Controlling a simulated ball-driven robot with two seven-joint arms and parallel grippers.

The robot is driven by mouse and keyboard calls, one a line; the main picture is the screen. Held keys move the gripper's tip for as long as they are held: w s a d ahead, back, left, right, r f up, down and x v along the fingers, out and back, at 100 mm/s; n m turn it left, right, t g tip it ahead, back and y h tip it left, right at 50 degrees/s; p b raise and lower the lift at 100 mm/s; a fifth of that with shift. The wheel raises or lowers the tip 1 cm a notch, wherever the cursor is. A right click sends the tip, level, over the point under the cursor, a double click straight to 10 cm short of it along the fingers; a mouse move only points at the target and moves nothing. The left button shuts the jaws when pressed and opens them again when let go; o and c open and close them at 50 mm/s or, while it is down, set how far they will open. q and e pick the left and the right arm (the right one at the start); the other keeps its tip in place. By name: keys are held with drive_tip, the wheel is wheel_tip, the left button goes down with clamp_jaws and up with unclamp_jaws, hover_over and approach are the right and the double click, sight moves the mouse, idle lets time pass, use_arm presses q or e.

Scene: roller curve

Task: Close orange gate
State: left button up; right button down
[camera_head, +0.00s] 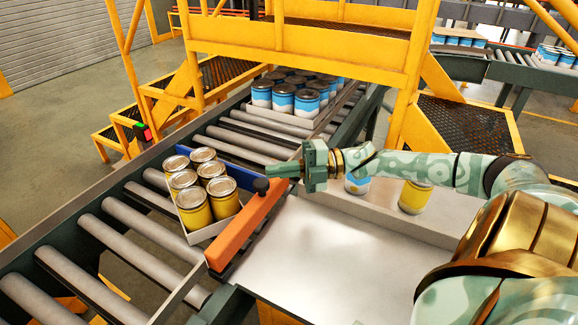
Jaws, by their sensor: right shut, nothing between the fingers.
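The orange gate (245,228) is a long bar at the near right edge of the roller conveyor, between the rollers and the metal table. A black knob (261,185) stands near its far end. My right gripper (272,170) comes in from the right with its fingers shut and empty. Its fingertips show just above and right of the knob; I cannot tell whether they touch it. A tray (207,233) of yellow cans (194,202) sits on the rollers left of the gate. My left gripper is out of view.
A blue bar (225,150) crosses the conveyor behind the yellow cans. Beyond it, a tray of blue and white cans (284,97) sits under the yellow bridge (310,40). A blue can (357,184) and a yellow can (414,197) stand on the right-hand table (320,255), whose front is clear.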

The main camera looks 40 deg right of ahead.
use_arm(q)
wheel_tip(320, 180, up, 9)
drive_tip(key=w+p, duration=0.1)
drive_tip(key=p, duration=0.6)
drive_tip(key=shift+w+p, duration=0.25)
drive_tip(key=shift+p, duration=0.15)
use_arm(e)
drive_tip(key=s+a+r, duration=0.7)
drive_tip(key=s, duration=0.3)
drive_tip(key=shift+a+r, duration=0.2)
drive_tip(key=shift+r, duration=0.15)
drive_tip(key=shift+s, duration=0.1)
